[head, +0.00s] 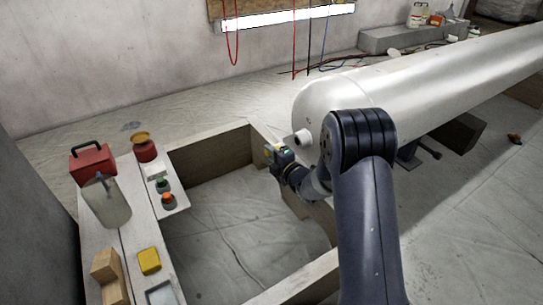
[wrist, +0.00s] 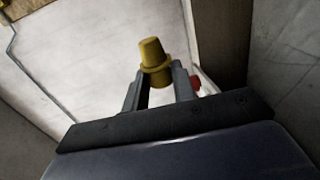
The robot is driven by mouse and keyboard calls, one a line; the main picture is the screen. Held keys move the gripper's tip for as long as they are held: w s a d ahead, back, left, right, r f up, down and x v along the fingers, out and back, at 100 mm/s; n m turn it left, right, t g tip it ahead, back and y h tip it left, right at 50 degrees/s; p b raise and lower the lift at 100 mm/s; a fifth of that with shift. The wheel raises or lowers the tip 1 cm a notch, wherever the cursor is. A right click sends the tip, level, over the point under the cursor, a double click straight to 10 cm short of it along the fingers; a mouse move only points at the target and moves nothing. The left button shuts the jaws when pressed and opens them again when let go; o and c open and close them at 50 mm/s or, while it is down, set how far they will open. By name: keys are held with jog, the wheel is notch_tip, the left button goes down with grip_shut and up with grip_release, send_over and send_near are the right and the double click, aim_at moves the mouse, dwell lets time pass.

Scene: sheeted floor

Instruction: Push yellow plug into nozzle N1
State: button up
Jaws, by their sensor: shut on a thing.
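My gripper (wrist: 158,82) is shut on the yellow plug (wrist: 154,62), a stepped, tapered piece with a flange. In the wrist view its narrow end points up and away from the fingers. In the head view my gripper (head: 275,153) is beside the near end of the pale tank (head: 430,85), left of and slightly below a short round nozzle (head: 302,138). The plug appears apart from this nozzle. No label is readable, so I cannot tell whether it is N1. The nozzle cannot be made out in the wrist view.
A bench frame (head: 212,152) surrounds an open gap at left. On it are a white tray (head: 178,203) with green and orange plugs, a red box (head: 92,163), a clear jar (head: 107,203), a yellow block (head: 149,261) and wooden blocks (head: 108,275). A dark support stands under the tank.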

jog(key=shift+r, duration=0.15)
jog(key=shift+w+d, duration=0.55)
jog(key=shift+d, duration=0.25)
jog(key=shift+w+d, duration=0.5)
jog(key=shift+d, duration=0.35)
jog(key=shift+w+d, duration=0.55)
jog(key=shift+d, duration=0.25)
jog(key=shift+w+d, duration=0.15)
jog(key=shift+d, duration=0.15)
jog(key=shift+w+d, duration=0.7)
jog(key=shift+d, duration=0.35)
dwell(1.8)
jog(key=shift+s+r, duration=0.1)
